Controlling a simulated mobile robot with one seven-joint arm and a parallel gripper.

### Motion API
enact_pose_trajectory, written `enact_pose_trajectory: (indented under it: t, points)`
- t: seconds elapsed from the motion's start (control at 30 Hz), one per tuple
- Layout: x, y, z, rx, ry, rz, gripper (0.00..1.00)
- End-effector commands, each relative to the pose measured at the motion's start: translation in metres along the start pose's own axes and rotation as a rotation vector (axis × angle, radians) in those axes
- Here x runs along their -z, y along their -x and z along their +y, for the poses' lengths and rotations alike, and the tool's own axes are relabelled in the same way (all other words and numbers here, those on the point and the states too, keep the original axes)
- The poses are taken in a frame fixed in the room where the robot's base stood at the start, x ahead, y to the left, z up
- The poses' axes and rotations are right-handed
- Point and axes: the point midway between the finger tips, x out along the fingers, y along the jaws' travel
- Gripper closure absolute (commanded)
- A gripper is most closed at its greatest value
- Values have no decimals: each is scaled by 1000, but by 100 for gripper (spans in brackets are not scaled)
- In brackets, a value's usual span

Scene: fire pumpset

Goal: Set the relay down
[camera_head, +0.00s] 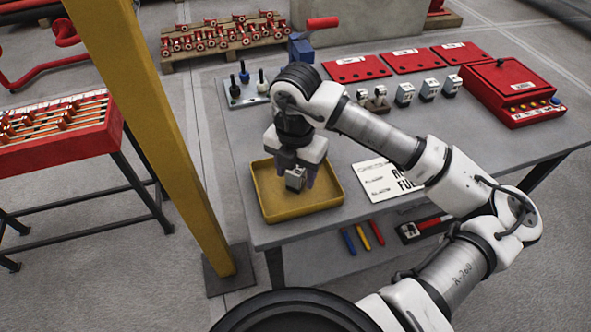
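A small grey relay (295,181) with a pale face is between the two fingers of my gripper (297,176), which appears shut on it. The gripper points down over the yellow tray (264,203) at the left end of the grey table. The relay is within the tray's outline, in its middle to right part. I cannot tell whether it touches the tray floor. The rest of the tray that I can see is empty.
A white labelled card (372,182) lies right of the tray. Red panels (357,68) and a red box (512,90) are at the back. A yellow post (150,120) rises left of the table.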

Motion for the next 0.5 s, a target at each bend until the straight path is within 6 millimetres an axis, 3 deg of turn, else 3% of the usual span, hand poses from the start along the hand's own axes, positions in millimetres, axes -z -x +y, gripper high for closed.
enact_pose_trajectory:
  t: [0.33,0.5]
  points:
    - [0,3,0,0,0,0,47]
    - [-1,22,0,1,0,-5,47]
